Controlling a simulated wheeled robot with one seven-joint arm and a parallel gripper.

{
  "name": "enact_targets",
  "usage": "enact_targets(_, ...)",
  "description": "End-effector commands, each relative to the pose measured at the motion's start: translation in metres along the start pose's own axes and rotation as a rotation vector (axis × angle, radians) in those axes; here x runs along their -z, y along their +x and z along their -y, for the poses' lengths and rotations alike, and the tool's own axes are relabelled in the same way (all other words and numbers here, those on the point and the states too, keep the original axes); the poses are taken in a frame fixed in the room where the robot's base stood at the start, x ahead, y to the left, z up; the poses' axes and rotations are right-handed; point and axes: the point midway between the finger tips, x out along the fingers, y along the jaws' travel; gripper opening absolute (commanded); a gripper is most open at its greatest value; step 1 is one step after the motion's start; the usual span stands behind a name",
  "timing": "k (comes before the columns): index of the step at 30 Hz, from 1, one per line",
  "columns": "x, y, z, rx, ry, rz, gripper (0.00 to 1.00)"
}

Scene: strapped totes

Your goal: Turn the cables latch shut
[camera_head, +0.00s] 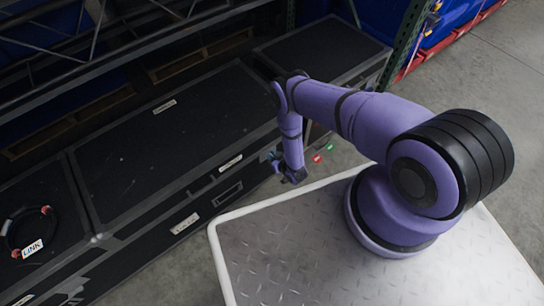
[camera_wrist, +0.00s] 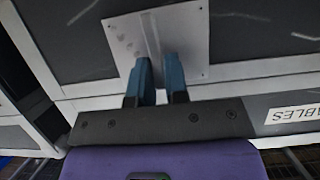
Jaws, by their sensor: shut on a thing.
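In the wrist view, a light grey metal plate (camera_wrist: 188,42) with small rivets is fixed across the edge of a dark case. My gripper (camera_wrist: 158,72) has two blue fingers reaching onto this plate. In the head view, my gripper (camera_head: 287,172) is at the front side of the long black case (camera_head: 165,150), and the latch cannot be made out.
A cable coil with a LINK tag (camera_head: 33,248) lies on the left case. Another black case (camera_head: 325,50) stands at the back right. A green rack post (camera_head: 408,40) is beyond it. Small red and green marks (camera_head: 323,153) show beside my gripper. Concrete floor is open at right.

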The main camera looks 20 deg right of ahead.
Motion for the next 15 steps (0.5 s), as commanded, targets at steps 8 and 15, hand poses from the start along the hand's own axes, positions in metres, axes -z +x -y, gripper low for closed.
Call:
enact_targets(8,-0.0005,-0.0004,-0.003,0.027,0.071,0.001,0.0)
enact_targets(15,-0.0014,-0.0004,-0.0075,0.091,0.23,0.001,0.0)
